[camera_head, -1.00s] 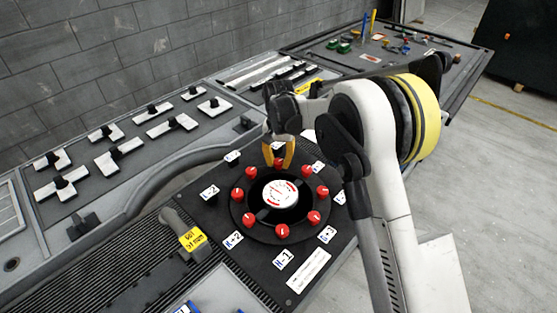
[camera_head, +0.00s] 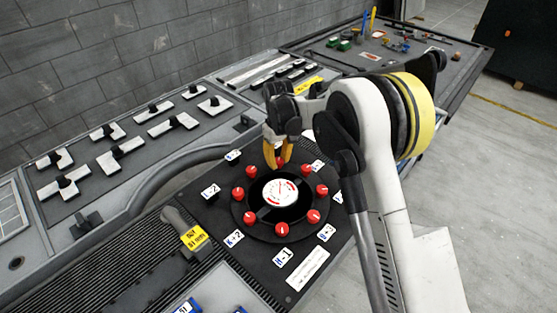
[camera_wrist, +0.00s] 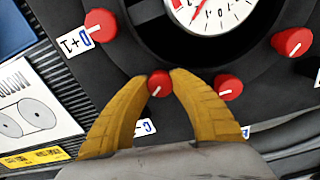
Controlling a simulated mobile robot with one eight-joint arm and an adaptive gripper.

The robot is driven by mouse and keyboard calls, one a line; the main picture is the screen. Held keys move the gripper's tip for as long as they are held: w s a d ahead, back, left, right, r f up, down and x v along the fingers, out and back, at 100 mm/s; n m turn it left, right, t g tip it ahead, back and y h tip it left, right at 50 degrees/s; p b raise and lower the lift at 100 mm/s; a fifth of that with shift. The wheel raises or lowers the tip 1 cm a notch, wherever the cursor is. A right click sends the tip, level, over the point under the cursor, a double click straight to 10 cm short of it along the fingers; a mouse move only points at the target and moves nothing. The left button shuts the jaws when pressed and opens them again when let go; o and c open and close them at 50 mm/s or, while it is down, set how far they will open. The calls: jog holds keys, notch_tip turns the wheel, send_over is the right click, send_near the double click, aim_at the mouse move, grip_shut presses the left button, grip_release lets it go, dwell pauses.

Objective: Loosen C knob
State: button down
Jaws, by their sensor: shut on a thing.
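A round black panel (camera_head: 247,229) carries a ring of several red knobs around a white dial (camera_head: 280,191). In the wrist view my gripper (camera_wrist: 160,80) is shut on a red knob (camera_wrist: 160,86), one fingertip on each side. A white label (camera_wrist: 146,127) beside this knob is partly hidden by the left finger; its visible letter looks like a C. Other red knobs stand left (camera_wrist: 100,25) and right (camera_wrist: 229,87) of the held one.
A grey handle with a yellow tag (camera_head: 194,238) lies left of the panel. Black knobs on white plates (camera_head: 172,123) fill the console at the left. A dark tray (camera_head: 450,52) with small parts stands at the back right.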

aim_at(279, 160)
jog(key=shift+n, duration=0.7)
jog(key=c, duration=1.1)
grip_release()
jog(key=shift+o, duration=0.2)
notch_tip(279, 160, up, 12)
